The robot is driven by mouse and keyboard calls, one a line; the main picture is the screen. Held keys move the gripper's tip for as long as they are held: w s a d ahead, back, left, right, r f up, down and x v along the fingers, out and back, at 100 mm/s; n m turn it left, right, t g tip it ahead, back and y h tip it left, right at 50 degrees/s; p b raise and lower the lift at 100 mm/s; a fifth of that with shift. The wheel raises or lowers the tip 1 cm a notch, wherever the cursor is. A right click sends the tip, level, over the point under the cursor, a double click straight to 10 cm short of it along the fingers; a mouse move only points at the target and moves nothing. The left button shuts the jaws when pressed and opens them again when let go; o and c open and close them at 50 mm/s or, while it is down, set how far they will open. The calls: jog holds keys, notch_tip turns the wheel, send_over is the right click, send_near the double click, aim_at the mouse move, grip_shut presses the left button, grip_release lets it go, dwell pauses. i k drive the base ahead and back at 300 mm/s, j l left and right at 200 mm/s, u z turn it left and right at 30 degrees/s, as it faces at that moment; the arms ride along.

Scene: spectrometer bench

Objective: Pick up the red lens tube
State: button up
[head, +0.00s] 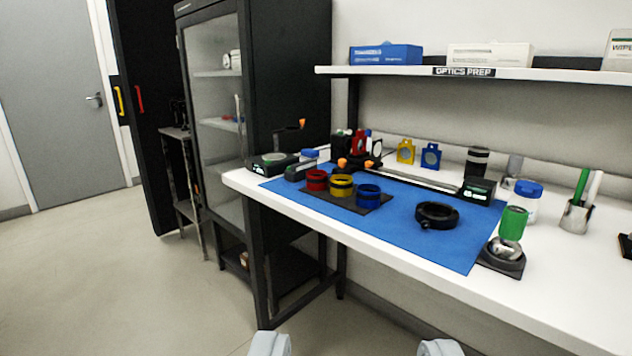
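The red lens tube (317,180) stands upright on a dark tray (357,211) on the blue mat. It is the leftmost of three short ringed tubes, with a yellow tube (341,187) and a blue tube (368,195) to its right. My gripper (354,347) shows only as two pale fingertips at the bottom edge, wide apart. It is open with nothing between the fingers, in front of the bench and well short of the tubes.
Small optics stand behind the tubes. A shelf (560,75) runs above. A dark cabinet (286,75) stands left; open floor lies front left.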

aim_at(317, 183)
jog(key=i+j, duration=0.25)
jog(key=i, duration=0.2)
jog(key=i+j+z, duration=0.1)
jog(key=i+j, duration=0.15)
jog(key=i, duration=0.25)
